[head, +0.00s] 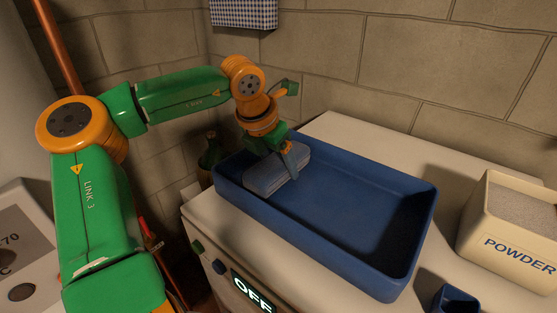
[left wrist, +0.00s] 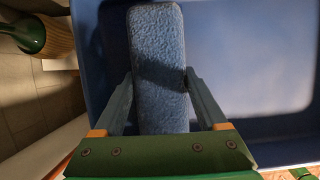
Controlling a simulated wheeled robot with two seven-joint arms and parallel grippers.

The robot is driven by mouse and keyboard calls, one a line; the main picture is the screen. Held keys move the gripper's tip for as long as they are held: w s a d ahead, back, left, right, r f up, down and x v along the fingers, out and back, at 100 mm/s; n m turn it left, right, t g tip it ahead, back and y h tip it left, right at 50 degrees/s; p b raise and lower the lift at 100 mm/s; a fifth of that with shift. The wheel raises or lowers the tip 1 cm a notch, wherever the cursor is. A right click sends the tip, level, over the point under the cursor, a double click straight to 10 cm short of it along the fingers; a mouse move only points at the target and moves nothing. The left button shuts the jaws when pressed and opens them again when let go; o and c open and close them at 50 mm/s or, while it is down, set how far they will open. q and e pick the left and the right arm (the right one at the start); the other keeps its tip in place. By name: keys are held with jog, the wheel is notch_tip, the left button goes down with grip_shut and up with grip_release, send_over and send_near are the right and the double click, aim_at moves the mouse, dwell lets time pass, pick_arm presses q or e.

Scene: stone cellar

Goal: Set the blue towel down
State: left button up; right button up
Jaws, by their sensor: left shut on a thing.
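The blue towel (head: 268,178) is a folded, light blue block at the left end of the blue tray (head: 345,222). My left gripper (head: 287,160) points down over it and is shut on it. In the left wrist view the towel (left wrist: 158,40) lies between the two fingers of my left gripper (left wrist: 158,77), one on each long side. The towel is within the tray's walls. I cannot tell whether its underside touches the tray floor. My right gripper is not in view.
The tray stands on a white machine top (head: 335,128) with an OFF display (head: 252,292). The rest of the tray is empty. A powder box (head: 513,240) stands at the right, a small blue cup (head: 455,300) in front. A green bottle (head: 210,152) is behind the tray's left end.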

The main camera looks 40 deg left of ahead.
pick_arm(q)
jog(key=o, duration=1)
jog(key=shift+f, duration=0.1)
jog(key=o, duration=0.3)
jog(key=shift+d, duration=0.1)
jog(key=shift+o, duration=0.2)
jog(key=v, duration=1.2)
jog(key=shift+s, duration=0.1)
